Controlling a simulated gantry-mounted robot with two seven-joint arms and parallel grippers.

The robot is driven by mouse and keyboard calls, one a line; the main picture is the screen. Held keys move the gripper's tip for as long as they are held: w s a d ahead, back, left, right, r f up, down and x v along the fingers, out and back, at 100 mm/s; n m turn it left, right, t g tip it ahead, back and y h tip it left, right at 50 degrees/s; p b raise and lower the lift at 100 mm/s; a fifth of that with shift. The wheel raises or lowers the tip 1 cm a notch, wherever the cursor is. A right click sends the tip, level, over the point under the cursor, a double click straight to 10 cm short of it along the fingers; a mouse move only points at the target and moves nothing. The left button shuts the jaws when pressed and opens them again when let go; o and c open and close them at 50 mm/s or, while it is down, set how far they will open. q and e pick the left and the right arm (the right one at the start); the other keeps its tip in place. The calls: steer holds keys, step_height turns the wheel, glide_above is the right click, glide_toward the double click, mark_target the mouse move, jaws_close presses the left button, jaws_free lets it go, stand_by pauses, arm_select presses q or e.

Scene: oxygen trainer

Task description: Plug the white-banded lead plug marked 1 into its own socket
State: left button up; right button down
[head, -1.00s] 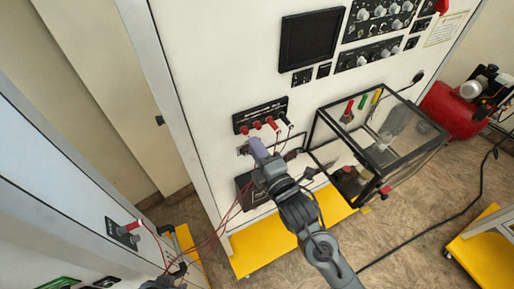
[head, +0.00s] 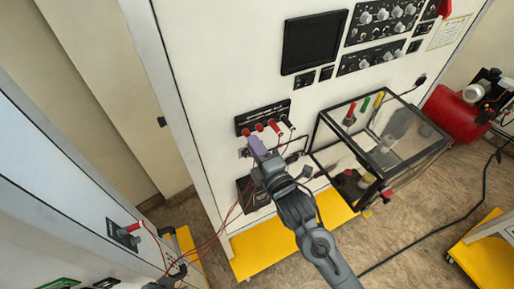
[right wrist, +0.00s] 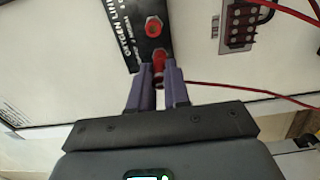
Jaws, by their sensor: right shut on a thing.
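My right gripper (head: 255,143) is in front of the white panel, just below a black socket plate (head: 263,115). In the right wrist view its purple fingers (right wrist: 158,78) are shut on a red plug (right wrist: 158,66). A red lead runs from near the plug to the right. White band and number are not readable. A dark part (head: 175,272) at the lower left may be my left gripper; its jaws are unclear.
Red plugs (head: 273,126) and a black one sit along the plate, with leads hanging down. A clear black-framed box (head: 375,140) juts out to the right. A second red plug sits in the left cabinet's socket block (head: 122,234).

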steer(key=shift+w+a, duration=0.2)
steer(key=shift+w, duration=0.25)
steer(key=c, duration=1)
jaws_free()
steer(key=shift+s, duration=0.1)
steer(key=shift+s+d, duration=0.15)
steer(key=shift+s, duration=0.1)
steer(key=shift+b+v, duration=1.7)
steer(key=shift+v, duration=3.3)
steer(key=shift+f, duration=0.15)
